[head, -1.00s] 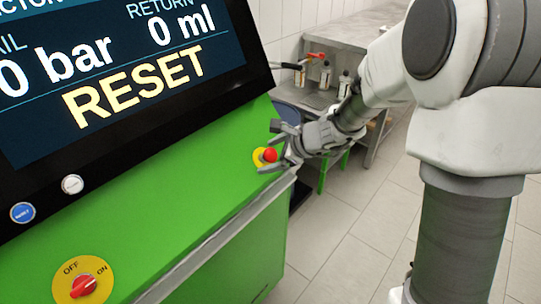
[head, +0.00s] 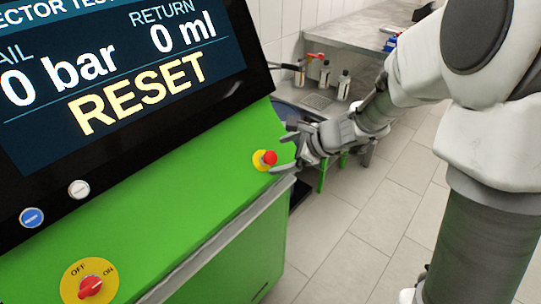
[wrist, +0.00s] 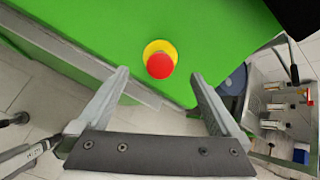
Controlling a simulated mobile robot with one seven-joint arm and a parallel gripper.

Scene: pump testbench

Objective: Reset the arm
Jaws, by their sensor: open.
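My gripper (head: 285,148) is open and empty at the right end of the green testbench (head: 150,195). In the wrist view, my gripper (wrist: 158,88) has its two fingers spread wide apart. The red mushroom button (head: 270,158) on its yellow base sits at the bench's right edge, just left of the fingers. In the wrist view the red button (wrist: 160,65) lies ahead of the gap between the fingertips, with nothing gripped. The screen (head: 115,65) reads "RESET", 0 bar and 0 ml.
A grey worktop (head: 360,38) with bottles (head: 344,85) stands behind. The tiled floor (head: 340,245) at right is clear.

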